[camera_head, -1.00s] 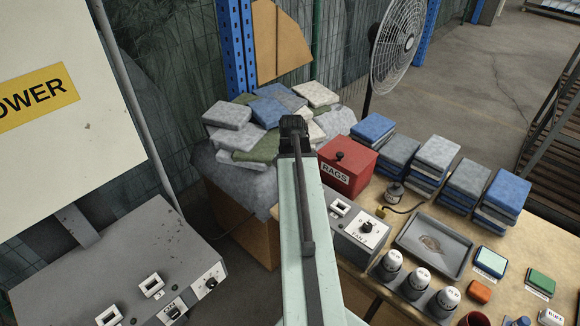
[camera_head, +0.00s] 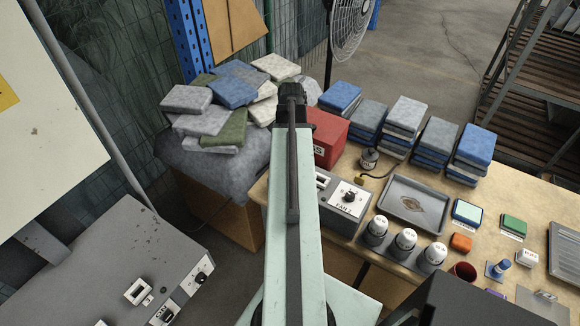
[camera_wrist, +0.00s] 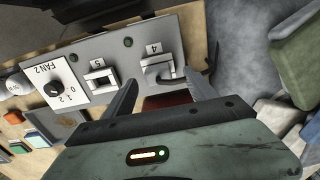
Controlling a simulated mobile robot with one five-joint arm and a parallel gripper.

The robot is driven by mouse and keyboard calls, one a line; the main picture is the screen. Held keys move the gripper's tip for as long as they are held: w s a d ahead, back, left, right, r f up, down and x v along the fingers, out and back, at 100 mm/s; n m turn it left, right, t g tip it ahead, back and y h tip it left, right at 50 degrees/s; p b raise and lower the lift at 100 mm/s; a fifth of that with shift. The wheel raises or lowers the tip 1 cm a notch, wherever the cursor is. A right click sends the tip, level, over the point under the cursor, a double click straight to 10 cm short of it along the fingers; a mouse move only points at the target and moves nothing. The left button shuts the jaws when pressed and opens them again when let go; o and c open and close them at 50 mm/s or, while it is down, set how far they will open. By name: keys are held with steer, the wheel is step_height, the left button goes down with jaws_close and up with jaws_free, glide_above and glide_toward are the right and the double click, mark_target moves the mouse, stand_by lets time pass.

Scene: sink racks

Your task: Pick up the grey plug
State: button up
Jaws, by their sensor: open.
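In the wrist view my gripper (camera_wrist: 160,77) is open, its two grey fingers spread below the socket marked 4. A pale grey block (camera_wrist: 160,68), which looks like the grey plug, sits at that socket between the fingertips, and none of it is gripped. Its exact outline is hard to tell. Socket 5 (camera_wrist: 100,76) is a white frame with a dark opening, left of it on the same grey panel (camera_wrist: 122,45). In the head view the panel (camera_head: 345,208) is partly hidden by my arm, and the plug and fingers cannot be made out.
The FAN 2 knob (camera_wrist: 53,89) is on the same panel. A red rags box (camera_head: 327,140) stands behind the panel. Cloth stacks (camera_head: 405,118), a grey tray (camera_head: 413,201) and white-capped jars (camera_head: 405,239) crowd the table. Another grey control box (camera_head: 100,262) stands at lower left.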

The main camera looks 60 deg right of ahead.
step_height(320, 180, down, 4)
steer(key=b, duration=0.3)
steer(key=shift+s+f, duration=0.15)
steer(key=shift+r, duration=0.2)
jaws_close()
